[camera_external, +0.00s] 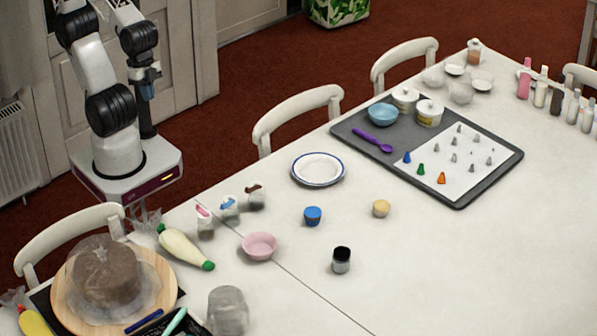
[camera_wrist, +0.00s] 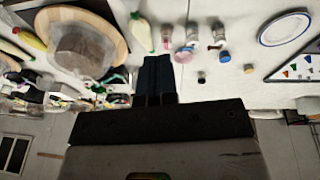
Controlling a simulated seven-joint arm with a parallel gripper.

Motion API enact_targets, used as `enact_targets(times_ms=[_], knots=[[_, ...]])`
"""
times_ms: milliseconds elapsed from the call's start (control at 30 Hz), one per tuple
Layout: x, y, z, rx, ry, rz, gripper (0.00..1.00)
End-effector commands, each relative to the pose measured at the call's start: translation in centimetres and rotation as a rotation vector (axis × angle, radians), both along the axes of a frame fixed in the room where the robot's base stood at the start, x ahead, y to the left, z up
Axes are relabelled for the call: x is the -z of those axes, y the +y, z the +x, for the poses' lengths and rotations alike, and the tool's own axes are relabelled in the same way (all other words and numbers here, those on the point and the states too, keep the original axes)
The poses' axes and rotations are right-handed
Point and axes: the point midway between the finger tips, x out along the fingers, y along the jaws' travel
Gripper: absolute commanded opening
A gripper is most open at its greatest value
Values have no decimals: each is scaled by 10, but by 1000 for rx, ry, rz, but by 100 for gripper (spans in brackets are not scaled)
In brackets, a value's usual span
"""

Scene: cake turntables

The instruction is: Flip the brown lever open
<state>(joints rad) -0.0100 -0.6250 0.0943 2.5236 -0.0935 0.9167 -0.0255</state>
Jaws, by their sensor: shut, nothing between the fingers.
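Three small clear containers with coloured tops stand in a row on the white table. The one with the brown top, which I take for the brown lever (camera_external: 254,189), is the farthest right and back; whether it is open is too small to tell. Beside it are the blue-topped (camera_external: 229,205) and pink-topped (camera_external: 205,216) ones. In the wrist view the row shows beyond my fingers, with the brown one (camera_wrist: 219,30) at right. My gripper (camera_external: 147,90) is raised above my base, well away from the row. Its dark fingers (camera_wrist: 155,66) are together and empty.
A white piping bag (camera_external: 185,246) and a pink bowl (camera_external: 259,246) lie near the row. A cake (camera_external: 106,272) stands on a round wooden turntable (camera_external: 165,277) at left. A plate (camera_external: 318,169) is to the right. A chair (camera_external: 297,110) stands behind the table edge.

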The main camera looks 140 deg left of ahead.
Motion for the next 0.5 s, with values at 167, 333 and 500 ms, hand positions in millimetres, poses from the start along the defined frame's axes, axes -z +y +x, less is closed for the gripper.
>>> enact_targets(times_ms=[167,333,500], knots=[[-8,5,-8,86,-2,77,0],[-8,6,-9,96,-1,88,0],[-8,6,-8,96,-1,87,6]])
